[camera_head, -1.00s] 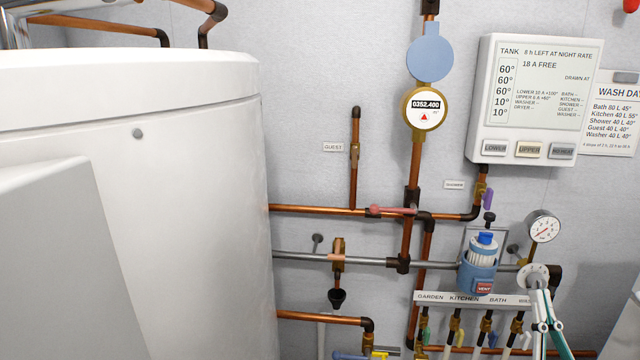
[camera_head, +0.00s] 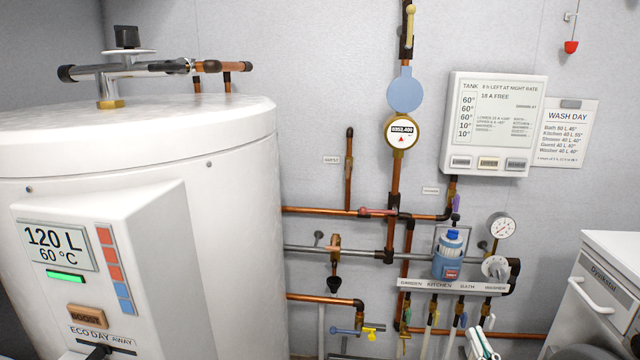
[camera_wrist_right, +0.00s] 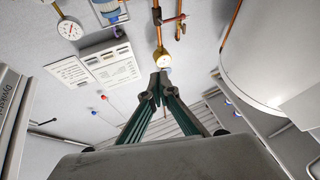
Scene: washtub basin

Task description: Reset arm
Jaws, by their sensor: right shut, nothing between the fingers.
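My right gripper (camera_head: 484,344) is at the bottom edge of the head view, right of centre, below the pipe label strip. Only its upper part shows there, in white and teal. In the right wrist view its two fingers (camera_wrist_right: 161,84) come together at the tips, with nothing between them. The fingertips appear apart from the pipes and the wall. My left gripper is in neither view.
A white tank (camera_head: 235,200) with a control panel (camera_head: 120,270) fills the left. Copper pipes, a round meter (camera_head: 401,133), a pressure gauge (camera_head: 502,226) and a blue filter (camera_head: 450,258) line the wall. A white appliance (camera_head: 606,270) stands at the right.

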